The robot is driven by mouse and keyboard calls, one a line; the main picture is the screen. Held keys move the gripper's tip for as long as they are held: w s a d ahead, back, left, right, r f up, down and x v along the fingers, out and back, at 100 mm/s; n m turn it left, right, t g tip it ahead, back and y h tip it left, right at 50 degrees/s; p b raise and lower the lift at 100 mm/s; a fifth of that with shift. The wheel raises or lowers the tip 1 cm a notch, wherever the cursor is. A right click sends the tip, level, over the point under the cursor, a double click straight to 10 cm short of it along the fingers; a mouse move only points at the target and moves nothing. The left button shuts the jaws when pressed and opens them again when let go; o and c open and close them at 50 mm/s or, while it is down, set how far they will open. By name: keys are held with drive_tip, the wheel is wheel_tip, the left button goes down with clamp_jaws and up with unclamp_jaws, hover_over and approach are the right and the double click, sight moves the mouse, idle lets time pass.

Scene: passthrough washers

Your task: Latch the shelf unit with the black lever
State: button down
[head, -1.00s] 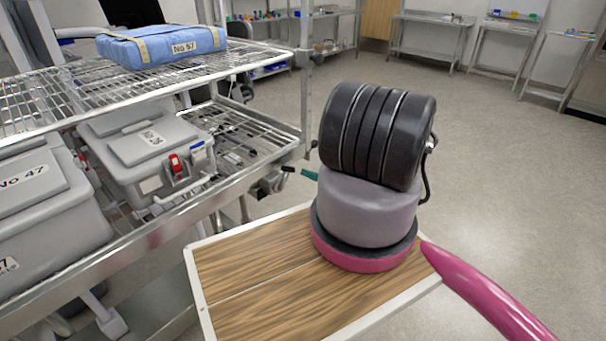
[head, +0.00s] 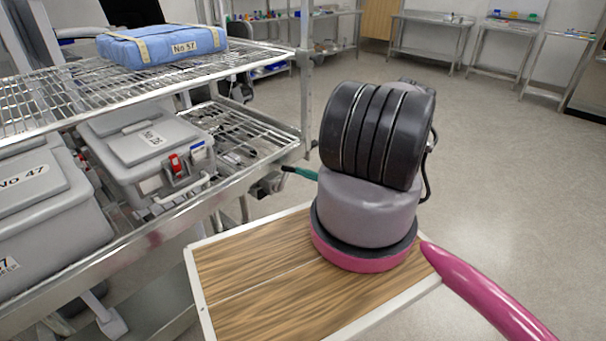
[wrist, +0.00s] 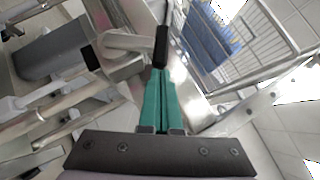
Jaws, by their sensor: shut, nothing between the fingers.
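The shelf unit (head: 232,191) is a metal wire-shelf rack at the left of the head view. A black lever (wrist: 162,47) sticks out from a metal fitting at the rack's corner in the wrist view. Its dark end also shows small in the head view (head: 287,169). My gripper (wrist: 160,72) has teal fingers, shut and empty, with their tips right at the black lever's near end. I cannot tell whether they touch it. In the head view, the fingers (head: 298,171) show beside the rack corner, partly hidden behind my arm.
Grey bins (head: 150,150) sit on the lower shelf and a blue package (head: 162,46) lies on the upper one. A second black tip (wrist: 90,58) shows left of the lever in the wrist view. Open floor (head: 500,150) lies to the right.

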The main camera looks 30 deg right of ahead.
sight(285, 166)
drive_tip(key=shift+a+r+n+g, duration=0.1)
drive_tip(key=shift+r+n+g, duration=0.2)
drive_tip(key=shift+n, duration=0.1)
drive_tip(key=s+a+r+n+g+h, duration=0.1)
drive_tip(key=a+r+n+h, duration=0.1)
drive_tip(key=n, duration=0.1)
drive_tip(key=s+a+r+n+g+h, duration=0.1)
drive_tip(key=a+r+n+h, duration=0.1)
drive_tip(key=a+h, duration=0.1)
drive_tip(key=a+r+n+g+h, duration=0.2)
drive_tip(key=n, duration=0.1)
drive_tip(key=shift+s+a+n, duration=0.15)
drive_tip(key=shift+s+n, duration=0.15)
drive_tip(key=shift+s, duration=0.1)
drive_tip(key=shift+a+r, duration=0.1)
drive_tip(key=shift+a, duration=0.05)
idle(0.6)
